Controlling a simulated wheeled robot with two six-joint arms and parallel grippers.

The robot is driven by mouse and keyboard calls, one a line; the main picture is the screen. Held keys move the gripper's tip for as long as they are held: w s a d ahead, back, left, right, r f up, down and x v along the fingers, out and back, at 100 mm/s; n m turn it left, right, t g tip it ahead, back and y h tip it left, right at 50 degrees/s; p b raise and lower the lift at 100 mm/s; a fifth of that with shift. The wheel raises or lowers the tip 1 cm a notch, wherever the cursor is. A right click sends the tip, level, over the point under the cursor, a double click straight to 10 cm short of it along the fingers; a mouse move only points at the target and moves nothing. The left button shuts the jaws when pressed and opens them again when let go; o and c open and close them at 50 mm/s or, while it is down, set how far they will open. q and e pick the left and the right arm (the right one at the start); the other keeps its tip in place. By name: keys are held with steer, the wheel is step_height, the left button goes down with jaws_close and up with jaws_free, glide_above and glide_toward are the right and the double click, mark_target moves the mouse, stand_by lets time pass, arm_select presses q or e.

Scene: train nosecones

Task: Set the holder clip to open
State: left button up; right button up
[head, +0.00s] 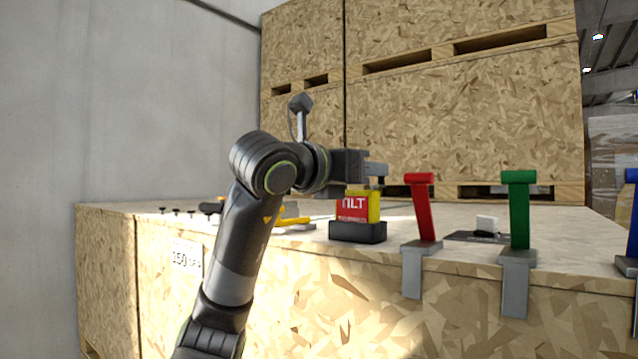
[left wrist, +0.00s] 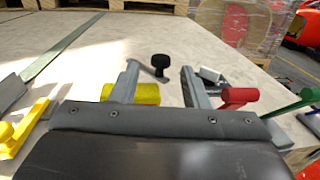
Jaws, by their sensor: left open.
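No part is clearly marked as the holder clip, and I cannot tell which one it is. A yellow handle (head: 293,221) lies low on the crate top, partly behind my left arm; it shows at the left edge of the left wrist view (left wrist: 22,128). A red and yellow box (head: 356,207) marked with partly covered lettering sits in a black holder (head: 358,232). My left gripper (head: 378,172) is above this box, open. In the left wrist view its fingers (left wrist: 160,76) are apart, with a black knob (left wrist: 160,61) beyond them and yellow (left wrist: 145,93) below. My right gripper is not in view.
A red lever (head: 421,207), a green lever (head: 518,208) and a blue lever (head: 633,220) stand upright along the front edge. A white switch (head: 486,225) on a dark plate lies behind them. Large wooden crates (head: 460,110) close off the back.

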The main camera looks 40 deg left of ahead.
arm_select(q)
steer(key=s+b, duration=0.3)
steer(key=s, duration=0.9)
steer(key=shift+b, duration=0.3)
steer(key=shift+a, duration=0.1)
